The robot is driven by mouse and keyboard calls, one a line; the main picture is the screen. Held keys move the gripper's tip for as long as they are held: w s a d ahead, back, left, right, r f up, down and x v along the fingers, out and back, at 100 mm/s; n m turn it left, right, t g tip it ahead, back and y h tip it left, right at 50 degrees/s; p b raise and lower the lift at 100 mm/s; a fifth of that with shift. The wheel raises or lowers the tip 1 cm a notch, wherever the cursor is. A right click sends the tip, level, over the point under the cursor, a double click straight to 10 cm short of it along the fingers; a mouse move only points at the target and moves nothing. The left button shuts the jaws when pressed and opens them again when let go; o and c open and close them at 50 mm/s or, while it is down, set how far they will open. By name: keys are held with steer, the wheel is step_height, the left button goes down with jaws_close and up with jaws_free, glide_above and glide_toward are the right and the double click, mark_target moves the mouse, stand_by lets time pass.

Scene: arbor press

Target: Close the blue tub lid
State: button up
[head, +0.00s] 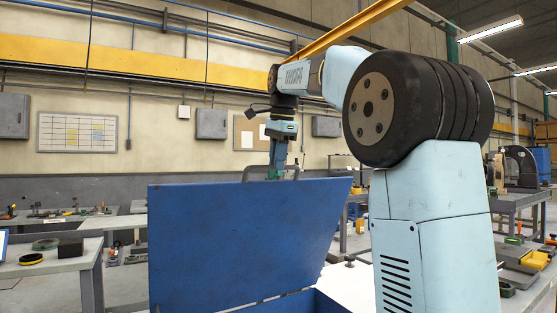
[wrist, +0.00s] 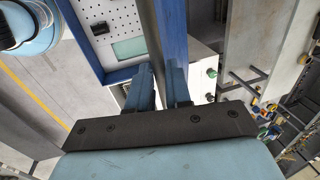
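The blue tub lid (head: 235,240) stands raised and nearly upright in the head view. A grey bar handle (head: 246,172) rises from its top edge. Below it, a strip of the blue tub (head: 310,302) shows; most of the tub is hidden. My gripper (head: 277,174) points down at the handle, just above the lid's top edge. In the wrist view, my gripper's two fingers (wrist: 160,84) are apart, with the lid's edge (wrist: 166,30) running up between and beyond them. Neither view clearly shows whether the fingers touch the handle.
A workbench (head: 50,262) with small parts stands at the left. Another bench (head: 515,200) with tools and machines is at the right. A light tabletop (head: 348,280) shows behind the tub, beside my arm. The air above the lid is clear apart from my arm.

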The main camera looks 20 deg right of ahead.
jaws_close()
steer(key=shift+d, duration=0.1)
